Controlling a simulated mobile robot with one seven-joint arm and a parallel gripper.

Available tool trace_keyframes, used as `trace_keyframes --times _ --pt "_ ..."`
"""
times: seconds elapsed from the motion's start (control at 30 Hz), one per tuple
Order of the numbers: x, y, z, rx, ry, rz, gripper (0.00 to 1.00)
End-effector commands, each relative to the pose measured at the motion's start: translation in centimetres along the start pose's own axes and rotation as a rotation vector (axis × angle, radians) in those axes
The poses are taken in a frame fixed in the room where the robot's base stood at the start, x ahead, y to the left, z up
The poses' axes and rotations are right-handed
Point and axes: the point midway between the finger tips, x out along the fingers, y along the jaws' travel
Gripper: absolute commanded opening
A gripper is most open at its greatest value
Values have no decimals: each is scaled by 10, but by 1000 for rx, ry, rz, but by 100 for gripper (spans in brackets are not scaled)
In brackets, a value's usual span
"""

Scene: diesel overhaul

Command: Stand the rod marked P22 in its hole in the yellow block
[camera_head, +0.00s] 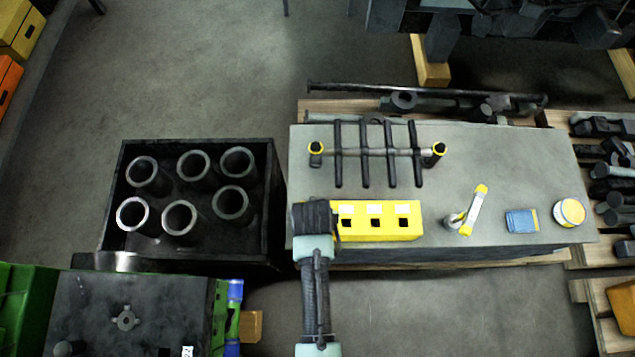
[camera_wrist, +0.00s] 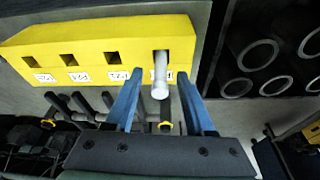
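The yellow block (camera_head: 380,221) lies on the grey bench top and has a row of square holes with white labels. In the wrist view the yellow block (camera_wrist: 95,48) shows several holes. A light grey rod (camera_wrist: 160,74) stands in the rightmost hole there, its rounded end towards the camera. The label by that hole is partly covered, and I cannot read P22 on the rod. My gripper (camera_wrist: 160,105) is open, with its blue fingers either side of the rod's end and gaps visible. In the head view my gripper hides the block's left end.
Behind the block, a rack (camera_head: 378,151) carries several dark bars. To the right are a yellow-and-white tube (camera_head: 473,208), a blue pad (camera_head: 521,220) and a round tin (camera_head: 570,212). A black crate (camera_head: 118,223) of cylinder sleeves stands left of the bench (camera_head: 520,160).

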Motion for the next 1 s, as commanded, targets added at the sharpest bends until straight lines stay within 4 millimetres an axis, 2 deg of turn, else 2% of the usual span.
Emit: trace_keyframes --times 0.17,0.33,0.8,1.0 --pt "0 0 0 0 -1 0 54" --pt "-13 0 0 0 1 0 54" --pt "-104 0 0 0 2 0 54" --pt "-125 0 0 0 0 0 54"
